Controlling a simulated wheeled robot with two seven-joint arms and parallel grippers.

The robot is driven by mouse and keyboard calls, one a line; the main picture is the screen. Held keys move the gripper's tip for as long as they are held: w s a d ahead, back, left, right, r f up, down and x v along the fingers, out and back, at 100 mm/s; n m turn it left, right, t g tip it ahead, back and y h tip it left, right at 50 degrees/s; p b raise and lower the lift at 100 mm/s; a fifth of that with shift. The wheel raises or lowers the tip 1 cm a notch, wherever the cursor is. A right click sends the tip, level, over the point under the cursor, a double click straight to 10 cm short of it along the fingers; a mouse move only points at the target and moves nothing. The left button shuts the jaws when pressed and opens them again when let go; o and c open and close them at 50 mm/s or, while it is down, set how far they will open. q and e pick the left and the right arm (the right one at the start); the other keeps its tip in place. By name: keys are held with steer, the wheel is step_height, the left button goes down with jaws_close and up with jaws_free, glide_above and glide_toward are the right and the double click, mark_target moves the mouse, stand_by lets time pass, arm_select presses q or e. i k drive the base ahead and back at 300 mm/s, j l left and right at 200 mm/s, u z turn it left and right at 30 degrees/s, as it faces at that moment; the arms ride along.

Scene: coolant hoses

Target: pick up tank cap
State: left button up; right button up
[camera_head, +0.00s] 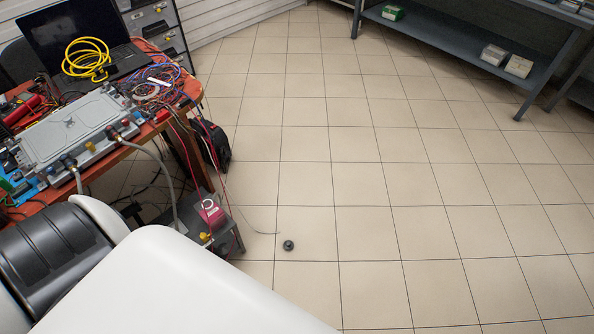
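A small dark round object (288,245), which looks like the tank cap, lies on the tiled floor right of the workbench. It is small in the picture, so its details cannot be told. Large white and black parts of my own body fill the lower left. Neither of my grippers shows in the head view, so I cannot see whether they hold anything.
An orange workbench (186,97) at the left carries a grey metal unit (72,127), a laptop and tangled wires. Hoses and a thin cable hang down beside it. A grey shelf (450,42) stands at the upper right. The tiled floor (400,200) between is clear.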

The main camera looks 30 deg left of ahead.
mark_target(288, 245)
steer(key=i+l+u, duration=0.1)
steer(key=i+u, duration=0.35)
steer(key=i+l+u, duration=0.2)
steer(key=i+u, duration=0.2)
